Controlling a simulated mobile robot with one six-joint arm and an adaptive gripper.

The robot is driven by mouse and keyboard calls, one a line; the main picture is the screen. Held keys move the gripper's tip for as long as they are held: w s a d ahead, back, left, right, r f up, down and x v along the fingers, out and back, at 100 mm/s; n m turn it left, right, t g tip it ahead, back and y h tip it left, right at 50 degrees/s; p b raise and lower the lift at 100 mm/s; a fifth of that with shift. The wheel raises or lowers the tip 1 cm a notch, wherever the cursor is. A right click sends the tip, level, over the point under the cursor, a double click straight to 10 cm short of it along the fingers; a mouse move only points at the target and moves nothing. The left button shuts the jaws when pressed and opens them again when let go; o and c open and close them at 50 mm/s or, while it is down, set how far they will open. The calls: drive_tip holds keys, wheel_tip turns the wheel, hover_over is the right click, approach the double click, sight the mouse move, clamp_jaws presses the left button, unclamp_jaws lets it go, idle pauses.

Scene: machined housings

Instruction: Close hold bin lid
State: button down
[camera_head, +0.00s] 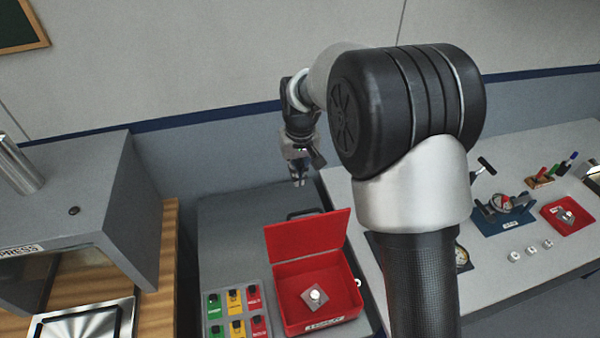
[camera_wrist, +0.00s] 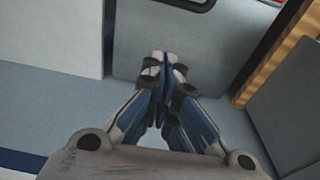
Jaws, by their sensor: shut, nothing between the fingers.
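The hold bin is a red box (camera_head: 287,314) on a grey cabinet top, seen in the head view. Its red lid (camera_head: 308,234) stands raised, hinged at the back. A grey machined housing (camera_head: 316,297) lies inside the bin. My gripper (camera_head: 299,183) is behind and above the bin, past the lid's upper edge, and touches nothing that I can see. In the wrist view my gripper (camera_wrist: 162,62) has its fingertips together with nothing between them. The bin does not clearly show in the wrist view.
Colour-marked blocks (camera_head: 236,312) sit left of the bin. A press (camera_head: 75,220) stands farther left on a wooden bench. A table (camera_head: 545,160) at the right holds a blue gauge fixture (camera_head: 505,212), a small red tray (camera_head: 568,217) and pens. My arm hides part of that table.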

wheel_tip(320, 180, down, 7)
drive_tip(key=s, duration=0.2)
drive_tip(key=shift+s+d+r, duration=0.15)
drive_tip(key=shift+s+d, duration=0.15)
drive_tip(key=shift+s, duration=0.05)
drive_tip(key=shift+s+b, duration=0.1)
drive_tip(key=shift+b, duration=0.4)
